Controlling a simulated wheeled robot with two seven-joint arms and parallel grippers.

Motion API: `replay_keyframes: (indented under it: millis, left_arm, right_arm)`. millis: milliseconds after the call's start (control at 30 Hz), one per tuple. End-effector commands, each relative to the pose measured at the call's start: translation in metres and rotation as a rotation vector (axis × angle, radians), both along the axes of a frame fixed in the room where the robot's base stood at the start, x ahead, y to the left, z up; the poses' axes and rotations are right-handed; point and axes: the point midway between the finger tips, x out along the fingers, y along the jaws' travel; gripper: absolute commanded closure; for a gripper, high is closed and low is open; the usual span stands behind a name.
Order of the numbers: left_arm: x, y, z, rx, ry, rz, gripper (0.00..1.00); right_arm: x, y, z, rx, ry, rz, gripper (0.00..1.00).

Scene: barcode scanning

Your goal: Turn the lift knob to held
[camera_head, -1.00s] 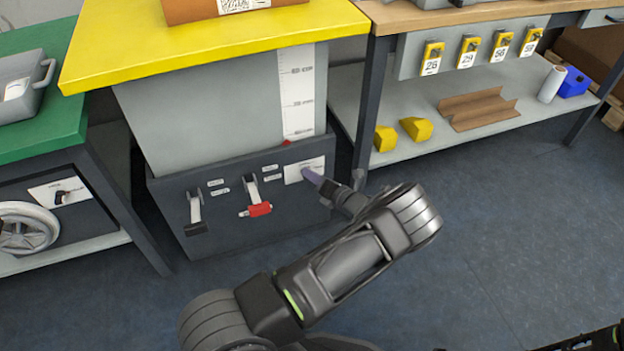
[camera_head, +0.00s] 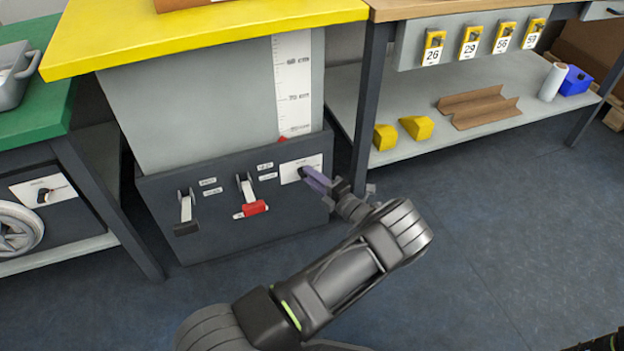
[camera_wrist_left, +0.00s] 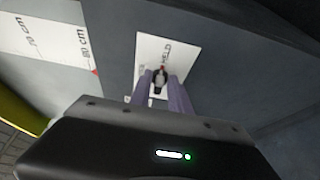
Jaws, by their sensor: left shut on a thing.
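The lift knob (camera_wrist_left: 160,77) is a small dark knob on a white plate on the lift table's dark front panel. The plate (camera_wrist_left: 178,50) carries the word HELD and a small red mark beside the knob. The plate also shows at the right of the panel in the head view (camera_head: 291,174). My left gripper (camera_head: 308,173) reaches the plate from the right, with purple fingers shut on the knob. In the left wrist view the fingers (camera_wrist_left: 160,84) stand on both sides of the knob.
Two levers, one with a dark handle (camera_head: 187,228) and one with a red handle (camera_head: 254,208), sit left of the plate. The yellow lift top (camera_head: 200,38) is above. A height scale (camera_head: 293,90) is on the grey column.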

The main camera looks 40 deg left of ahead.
Motion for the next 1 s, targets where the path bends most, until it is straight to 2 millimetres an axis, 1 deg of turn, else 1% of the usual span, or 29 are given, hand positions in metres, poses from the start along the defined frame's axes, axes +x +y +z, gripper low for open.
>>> replay_keyframes:
  millis: [33,467,500,567,600,867,1000]
  left_arm:
    - [0.002,0.003,0.001,0.007,0.005,-0.004,1.0]
    - [0.002,0.003,0.002,0.014,0.013,-0.004,1.0]
    - [0.002,0.003,0.002,0.014,0.012,-0.004,0.74]
    - [0.002,0.003,0.002,0.013,0.013,-0.003,0.69]
    - [0.002,0.003,0.002,0.013,0.013,-0.003,0.67]
    - [0.001,0.0,0.001,0.011,0.013,-0.003,0.67]
    - [-0.001,-0.01,0.002,0.011,0.013,-0.004,0.67]
  right_arm:
    - [0.0,0.0,-0.001,0.0,0.0,0.0,0.64]
    - [0.0,0.0,-0.001,0.001,0.0,0.0,0.64]
    - [0.0,0.0,-0.001,0.001,0.0,0.0,0.64]
    - [0.0,0.0,-0.001,0.001,0.0,0.0,0.64]
    - [0.0,0.0,-0.001,0.001,0.0,0.0,0.64]
    - [0.0,0.0,-0.001,0.0,0.0,0.0,0.64]
    - [-0.001,0.0,0.003,0.0,0.001,0.0,0.64]
